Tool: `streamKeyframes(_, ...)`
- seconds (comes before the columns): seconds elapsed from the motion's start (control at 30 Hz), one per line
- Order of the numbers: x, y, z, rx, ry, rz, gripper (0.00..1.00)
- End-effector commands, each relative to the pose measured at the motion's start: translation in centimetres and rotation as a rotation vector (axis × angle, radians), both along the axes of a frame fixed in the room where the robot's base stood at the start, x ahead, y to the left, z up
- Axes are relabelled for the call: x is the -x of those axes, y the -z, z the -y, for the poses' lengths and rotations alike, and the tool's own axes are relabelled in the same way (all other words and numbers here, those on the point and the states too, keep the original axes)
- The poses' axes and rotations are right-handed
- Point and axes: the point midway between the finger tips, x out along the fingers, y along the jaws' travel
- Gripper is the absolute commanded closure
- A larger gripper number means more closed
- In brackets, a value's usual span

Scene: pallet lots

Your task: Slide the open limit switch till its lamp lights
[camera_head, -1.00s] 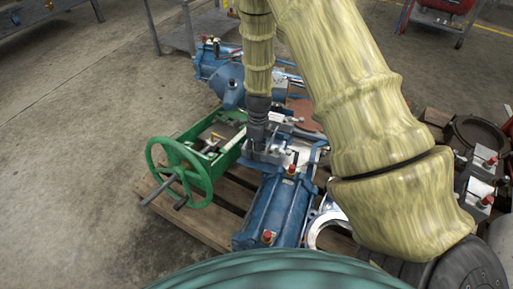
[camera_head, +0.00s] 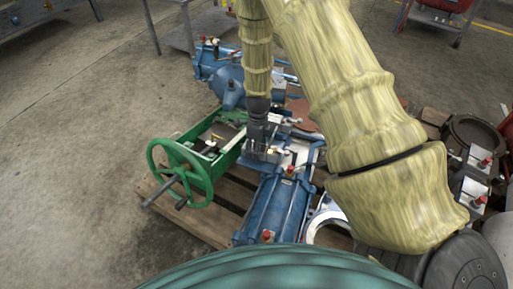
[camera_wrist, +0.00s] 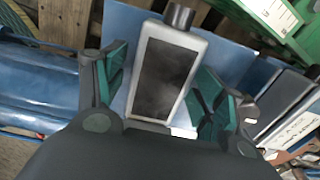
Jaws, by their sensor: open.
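A light grey box with a dark, blank face (camera_wrist: 164,75) sits between the fingers in the wrist view. It looks like the limit switch, with a dark round stub (camera_wrist: 180,15) at its far end. My gripper (camera_wrist: 160,80) is open, one teal-padded finger on each side of the box. Gaps show beside the box, so it does not look gripped. In the head view my gripper (camera_head: 262,150) points down at the blue actuator assembly, and the switch is mostly hidden there. I see no lit lamp.
A blue cylinder (camera_head: 278,210) with red-capped fittings lies on the wooden pallet (camera_head: 205,220). A green valve frame with a handwheel (camera_head: 180,172) stands left of my gripper. Another blue actuator (camera_head: 240,80) lies behind. Metal flanges (camera_head: 478,132) are at right. The floor at left is clear.

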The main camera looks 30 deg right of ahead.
Motion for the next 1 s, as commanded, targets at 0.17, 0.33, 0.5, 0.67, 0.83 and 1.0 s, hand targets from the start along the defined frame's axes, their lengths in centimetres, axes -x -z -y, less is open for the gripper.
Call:
streamKeyframes(0.17, 0.0, -0.4, 0.0, 0.0, -0.001, 0.0, 0.3)
streamKeyframes(0.33, -0.1, -2.2, 0.2, 0.001, -0.001, 0.001, 0.3)
streamKeyframes(0.5, -0.4, -5.0, 0.3, 0.001, -0.002, 0.003, 0.3)
streamKeyframes(0.67, -0.5, -7.7, 0.5, 0.0, 0.0, 0.001, 0.3)
streamKeyframes(0.83, -0.6, -10.1, 0.7, 0.001, 0.0, 0.002, 0.3)
streamKeyframes(1.0, -0.7, -11.5, 0.8, 0.0, 0.0, 0.0, 0.3)
